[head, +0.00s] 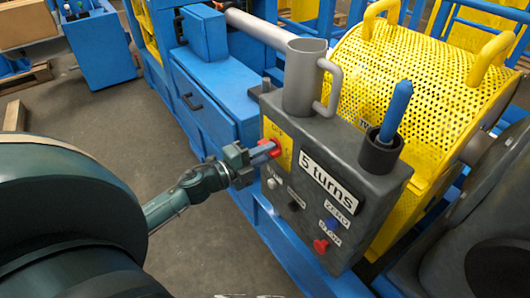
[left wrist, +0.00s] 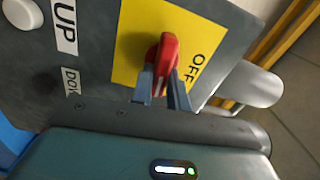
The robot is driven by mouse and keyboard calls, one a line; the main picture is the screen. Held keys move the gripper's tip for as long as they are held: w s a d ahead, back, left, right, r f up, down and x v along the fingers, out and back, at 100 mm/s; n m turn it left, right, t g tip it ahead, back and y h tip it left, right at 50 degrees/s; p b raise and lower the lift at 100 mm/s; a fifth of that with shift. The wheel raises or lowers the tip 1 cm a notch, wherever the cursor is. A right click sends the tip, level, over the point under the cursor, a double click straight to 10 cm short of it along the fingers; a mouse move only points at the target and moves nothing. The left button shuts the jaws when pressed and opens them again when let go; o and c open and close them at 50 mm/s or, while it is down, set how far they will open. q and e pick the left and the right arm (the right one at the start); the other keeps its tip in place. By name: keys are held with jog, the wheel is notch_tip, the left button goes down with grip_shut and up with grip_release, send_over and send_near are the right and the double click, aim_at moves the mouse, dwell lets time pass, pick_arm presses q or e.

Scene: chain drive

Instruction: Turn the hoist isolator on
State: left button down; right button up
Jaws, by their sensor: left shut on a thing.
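The hoist isolator is a red rotary handle (left wrist: 168,50) on a yellow plate (left wrist: 130,50) with an OFF label, seen in the left wrist view. In the head view the yellow plate (head: 279,141) is on the left part of the grey control box (head: 350,180). My left gripper (head: 268,152) reaches it from the left. In the left wrist view its two fingers (left wrist: 161,90) are shut on the lower part of the red handle, one on each side. Any ON marking is not visible. My right gripper is not in view.
The box carries a "5 turns" sign (head: 328,184), a white button (head: 272,183), a blue button (head: 332,222) and a red button (head: 320,246). A grey cylinder with a handle (head: 301,82) and a blue lever (head: 397,108) stand up at the box. A perforated yellow guard (head: 400,90) is behind.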

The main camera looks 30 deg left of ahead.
pick_arm(q)
jog(key=shift+m, duration=0.6)
jog(key=shift+f, duration=0.1)
jog(key=c, duration=1.4)
grip_release()
jog(key=shift+o, duration=0.2)
jog(key=v, duration=1.3)
jog(key=shift+s+a, duration=0.1)
